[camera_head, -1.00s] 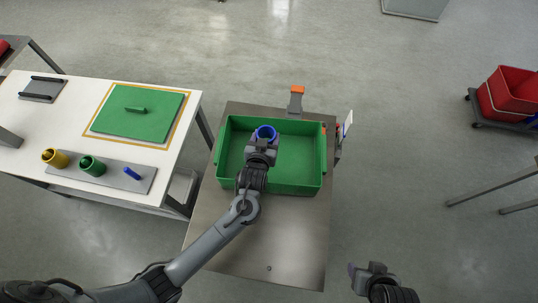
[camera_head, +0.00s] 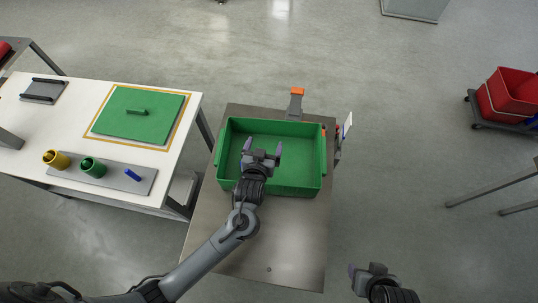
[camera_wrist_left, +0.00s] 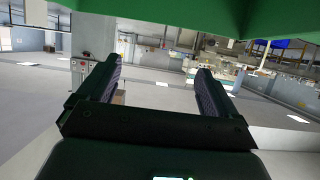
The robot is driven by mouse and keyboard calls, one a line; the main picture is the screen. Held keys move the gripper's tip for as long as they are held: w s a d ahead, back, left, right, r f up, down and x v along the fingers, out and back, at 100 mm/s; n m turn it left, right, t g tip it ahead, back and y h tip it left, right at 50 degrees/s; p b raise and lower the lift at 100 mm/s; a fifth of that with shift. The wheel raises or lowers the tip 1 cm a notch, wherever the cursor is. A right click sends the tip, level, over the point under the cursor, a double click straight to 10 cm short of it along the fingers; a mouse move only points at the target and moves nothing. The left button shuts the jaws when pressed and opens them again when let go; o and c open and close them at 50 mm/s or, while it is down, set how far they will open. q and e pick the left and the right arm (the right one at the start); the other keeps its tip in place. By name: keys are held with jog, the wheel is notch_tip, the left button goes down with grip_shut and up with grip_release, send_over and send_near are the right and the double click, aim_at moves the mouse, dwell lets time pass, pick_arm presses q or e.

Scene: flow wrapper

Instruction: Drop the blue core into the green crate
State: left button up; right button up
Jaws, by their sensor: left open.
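The green crate (camera_head: 306,188) stands on a grey metal table, and its visible floor looks empty. My left gripper (camera_head: 263,147) is over the left half of the crate, with its two fingers spread and nothing between them. The left wrist view also shows the two fingers (camera_wrist_left: 151,85) apart with an empty gap.
An orange-topped post (camera_head: 297,98) stands behind the crate.

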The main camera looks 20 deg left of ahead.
pick_arm(q)
jog(key=v, duration=0.7)
jog(key=shift+p, duration=0.35)
jog(key=s+a+f+g, duration=0.2)
jog(key=s+a+f, duration=0.1)
jog(key=s+a, duration=0.3)
jog(key=s+a+r+m+g+h, duration=0.1)
jog(key=s+r+m+g+h, duration=0.2)
jog(key=s+g, duration=0.65)
jog(key=s+r+t+p, duration=0.1)
jog(key=r+p, duration=1)
jog(key=p, duration=0.1)
jog(key=s+r+p, duration=0.2)
jog(key=r+p, duration=1)
jog(key=shift+s+m+t+y, duration=0.25)
jog(key=shift+m+t+y, duration=0.05)
jog(key=shift+m+t, duration=0.1)
jog(key=shift+f, duration=0.1)
